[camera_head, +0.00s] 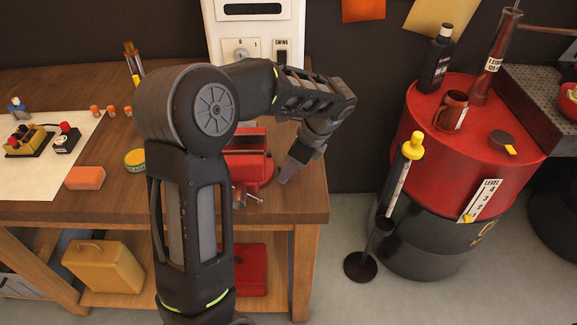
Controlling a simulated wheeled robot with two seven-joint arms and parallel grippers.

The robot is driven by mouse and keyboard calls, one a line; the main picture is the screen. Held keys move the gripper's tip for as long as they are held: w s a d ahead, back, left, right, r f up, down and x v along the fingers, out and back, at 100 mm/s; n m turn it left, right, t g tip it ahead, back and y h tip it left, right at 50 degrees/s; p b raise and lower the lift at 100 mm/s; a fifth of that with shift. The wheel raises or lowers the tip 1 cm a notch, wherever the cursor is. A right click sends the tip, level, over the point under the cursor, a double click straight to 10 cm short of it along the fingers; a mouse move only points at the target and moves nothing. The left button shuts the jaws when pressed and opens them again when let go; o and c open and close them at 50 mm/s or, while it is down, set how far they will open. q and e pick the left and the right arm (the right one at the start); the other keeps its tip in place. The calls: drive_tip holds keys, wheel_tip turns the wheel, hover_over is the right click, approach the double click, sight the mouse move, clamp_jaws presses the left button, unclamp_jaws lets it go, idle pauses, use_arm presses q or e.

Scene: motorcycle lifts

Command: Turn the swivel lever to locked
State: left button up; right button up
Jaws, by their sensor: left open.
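A red vise (256,168) stands on the wooden workbench (270,213) near its right end. My left arm hides its left part. A small grey metal bar (246,198) sticks out low at the vise's front. I cannot tell whether this is the swivel lever or which position the lever is in. My left gripper (287,178) points down just right of the vise, near the red base. It is open, and nothing shows between its fingers. I cannot tell whether it touches the vise. My right gripper is out of view.
A white panel (228,47) with a dial and a switch stands behind the bench. An orange block (85,178) and a yellow-topped tin (134,159) lie left of my arm. A red drum (470,140) and a yellow-topped post (398,190) stand right, beyond clear floor.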

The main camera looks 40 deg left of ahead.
use_arm(q)
drive_tip(key=shift+a+f, duration=0.1)
drive_tip(key=shift+f, duration=0.15)
clamp_jaws()
idle(0.3)
